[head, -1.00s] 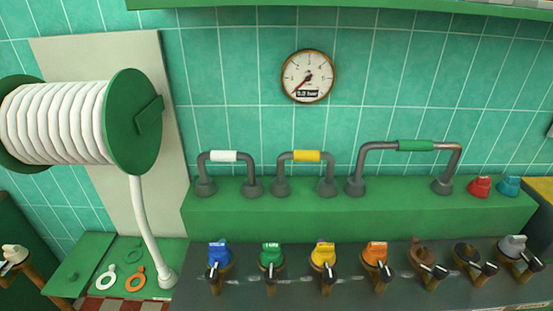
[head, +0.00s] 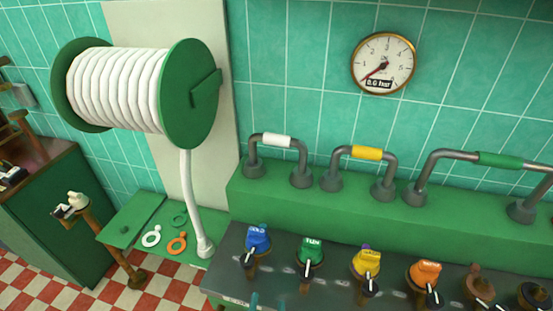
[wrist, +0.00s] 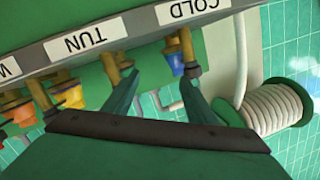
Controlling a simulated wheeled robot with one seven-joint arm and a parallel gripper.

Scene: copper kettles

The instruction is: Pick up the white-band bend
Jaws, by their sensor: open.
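The white-band bend (head: 277,141) is a grey U-shaped pipe with a white band on its top bar. It stands upright on two dark feet at the left end of the green ledge (head: 330,212) in the head view. My gripper (wrist: 160,82) shows in the wrist view with its two teal fingers apart and nothing held between them. The wrist picture is upside down, and the fingers are near the bench front with its COLD and TUN labels.
The yellow-band bend (head: 367,153) and green-band bend (head: 498,160) stand to the right on the ledge. Blue (head: 257,239), green (head: 311,250), yellow (head: 366,262) and orange (head: 425,273) taps line the bench in front. A white hose reel (head: 118,88) hangs at left.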

